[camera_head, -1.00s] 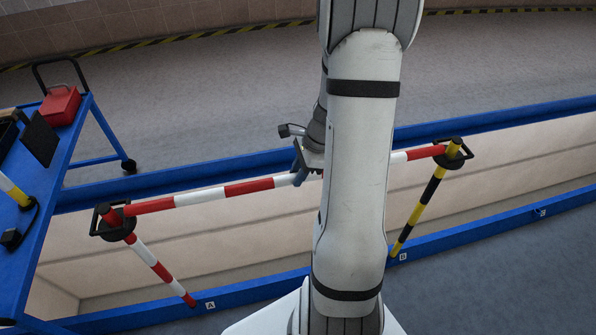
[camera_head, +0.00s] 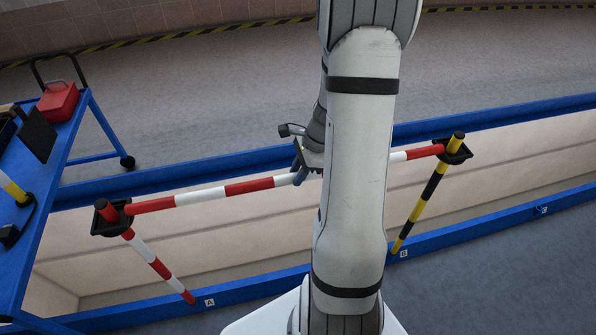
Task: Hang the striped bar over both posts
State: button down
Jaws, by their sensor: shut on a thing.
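The red-and-white striped bar (camera_head: 249,187) spans the gap between the two posts, and its middle is hidden behind my arm. My gripper (camera_head: 299,172) is shut on the bar near its middle, partly covered by the arm. The red-and-white post (camera_head: 157,265) stands at A on the left, its red tip (camera_head: 103,205) showing above a black fitting at the bar's left end. The yellow-and-black post (camera_head: 425,198) stands at B, its yellow tip (camera_head: 458,137) above a black fitting at the bar's right end. Both fittings appear to be around the posts; whether they rest fully is unclear.
A blue cart (camera_head: 62,175) at the left carries a red box (camera_head: 59,102), a black panel and a yellow-striped piece. Blue rails (camera_head: 240,164) edge the beige-walled pit (camera_head: 210,225) under the bar. The grey floor behind is open.

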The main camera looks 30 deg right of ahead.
jog(key=c, duration=1.1)
grip_release()
jog(key=shift+o, duration=0.2)
jog(key=v, duration=0.8)
jog(key=s+a+r+n+h, duration=0.2)
jog(key=s+a+r+n, duration=0.3)
jog(key=a+n, duration=0.3)
jog(key=s+a+r+n+t+h, duration=0.1)
jog(key=s+a+r+n+h, duration=0.1)
jog(key=s+a+r+n, duration=0.4)
jog(key=shift+s+a+r+n+t, duration=0.3)
jog(key=shift+a+r+n, duration=0.8)
jog(key=shift+n, duration=2.5)
jog(key=shift+a+f, duration=0.35)
